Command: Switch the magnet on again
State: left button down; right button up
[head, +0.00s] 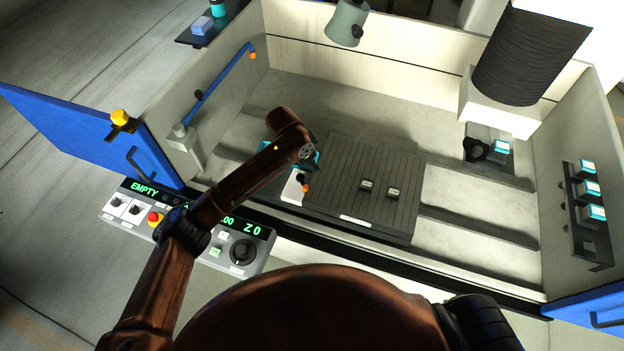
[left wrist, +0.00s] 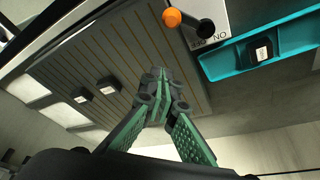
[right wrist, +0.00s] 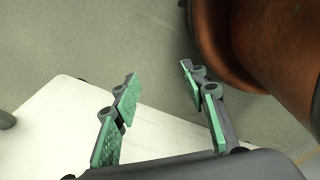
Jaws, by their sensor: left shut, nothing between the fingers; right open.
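The magnet is a dark slatted plate (head: 345,210) in the machine's bay, with two small blocks on top; it also shows in the left wrist view (left wrist: 125,35). Its lever with an orange knob (head: 306,188) sits on a white label plate at the left end. In the left wrist view the orange knob (left wrist: 172,17) is on a black lever, beside partly readable lettering. I cannot tell the switch state from it. My left gripper (head: 312,164) is shut and empty, just beyond the lever and apart from it. My right gripper (right wrist: 158,85) is open and empty.
A teal tray (left wrist: 218,66) holding a small block lies beside the label plate. A control panel (head: 190,240) reading EMPTY is at the front. A rack of teal-topped blocks (head: 590,215) stands at right. A black column (head: 530,55) hangs above the bay.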

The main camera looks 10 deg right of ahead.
aim_at(324, 182)
pick_arm(q)
jog(key=x, duration=1)
jog(key=shift+d, duration=0.1)
jog(key=a, duration=0.1)
jog(key=a+p, duration=0.1)
jog(key=a, duration=0.1)
jog(key=shift+s+r, duration=0.1)
jog(key=shift+s, duration=0.3)
jog(key=shift+s+a+p, duration=0.15)
jog(key=shift+a+p, duration=0.15)
jog(key=shift+a, duration=0.15)
pick_arm(e)
jog(key=shift+w+a+r, duration=0.2)
jog(key=shift+w+r, duration=0.5)
jog(key=shift+r, duration=0.1)
pick_arm(q)
jog(key=shift+a, duration=0.15)
pick_arm(e)
jog(key=shift+r, duration=0.15)
